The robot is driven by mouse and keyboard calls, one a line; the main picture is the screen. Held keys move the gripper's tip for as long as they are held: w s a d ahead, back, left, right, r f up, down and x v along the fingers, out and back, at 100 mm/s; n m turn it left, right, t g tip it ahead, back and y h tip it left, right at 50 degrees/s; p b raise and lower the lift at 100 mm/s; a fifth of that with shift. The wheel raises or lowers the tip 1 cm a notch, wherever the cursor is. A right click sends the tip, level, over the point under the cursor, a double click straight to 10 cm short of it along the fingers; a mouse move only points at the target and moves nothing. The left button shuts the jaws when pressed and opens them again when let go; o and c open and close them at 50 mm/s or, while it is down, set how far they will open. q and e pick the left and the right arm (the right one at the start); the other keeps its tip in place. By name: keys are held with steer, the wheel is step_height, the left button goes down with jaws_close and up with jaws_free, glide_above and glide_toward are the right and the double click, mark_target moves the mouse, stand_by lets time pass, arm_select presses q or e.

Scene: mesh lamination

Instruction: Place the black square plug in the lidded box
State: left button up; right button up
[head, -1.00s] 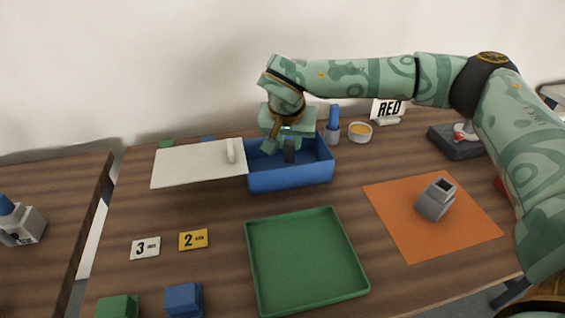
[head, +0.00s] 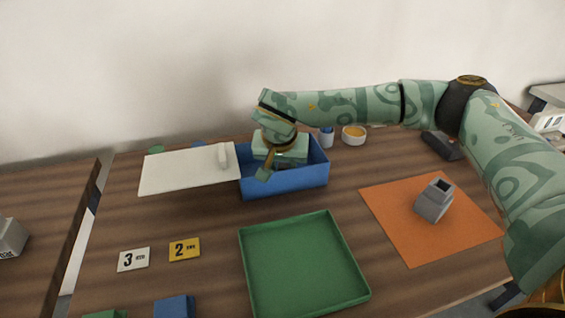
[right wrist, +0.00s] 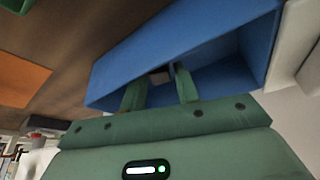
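The lidded box is a blue open box (head: 287,181) at the back middle of the table. Its white lid (head: 190,168), with a pale handle, lies off to the left against the box's edge. My right gripper (head: 268,172) reaches down into the box opening. In the right wrist view its two fingers (right wrist: 161,82) stand a little apart, with a small dark block, seemingly the black square plug (right wrist: 159,76), between their tips inside the box. The plug is hidden in the head view now. My left gripper is not in view.
A green tray (head: 300,266) lies in front of the box. A grey square socket (head: 434,201) stands on an orange mat (head: 395,235) at right. Number cards (head: 185,249) lie at front left. A small bowl (head: 354,135) and a blue-topped bottle (head: 326,138) stand behind the box.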

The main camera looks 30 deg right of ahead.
steer(key=shift+r, duration=0.1)
arm_select(q)
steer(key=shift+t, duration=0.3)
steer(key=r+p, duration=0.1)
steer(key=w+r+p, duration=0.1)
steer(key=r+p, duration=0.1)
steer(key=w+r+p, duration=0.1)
steer(key=p, duration=0.1)
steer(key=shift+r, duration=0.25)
arm_select(e)
steer(key=v, duration=1.2)
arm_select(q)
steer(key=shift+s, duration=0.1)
arm_select(e)
steer(key=shift+c, duration=0.3)
